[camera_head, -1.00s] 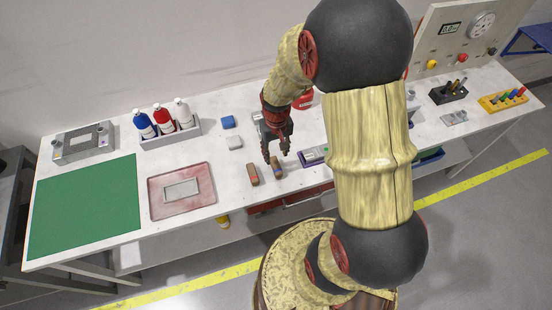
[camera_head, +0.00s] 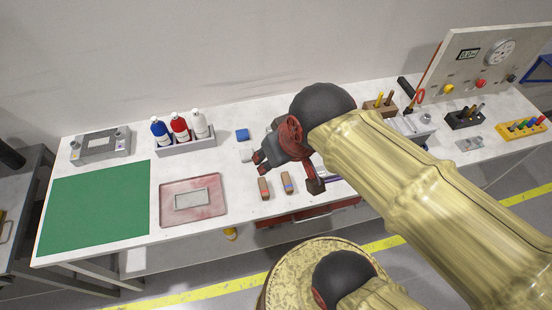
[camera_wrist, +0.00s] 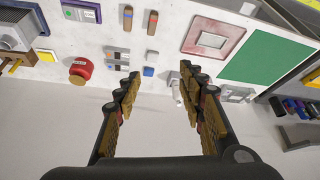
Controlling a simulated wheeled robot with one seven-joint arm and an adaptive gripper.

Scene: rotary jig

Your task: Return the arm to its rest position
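My arm reaches in from the lower right of the head view, its thick yellow link slanting up to a dark round joint. The fingers point over the bench's back edge and the pale wall, with bench objects toward the top of that view. Part of the bench is hidden behind the arm.
A green mat (camera_head: 95,210), a pinkish tray (camera_head: 166,215) and a bottle rack (camera_head: 185,147) stand at the left. A gauge panel (camera_head: 485,65) stands at the right.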

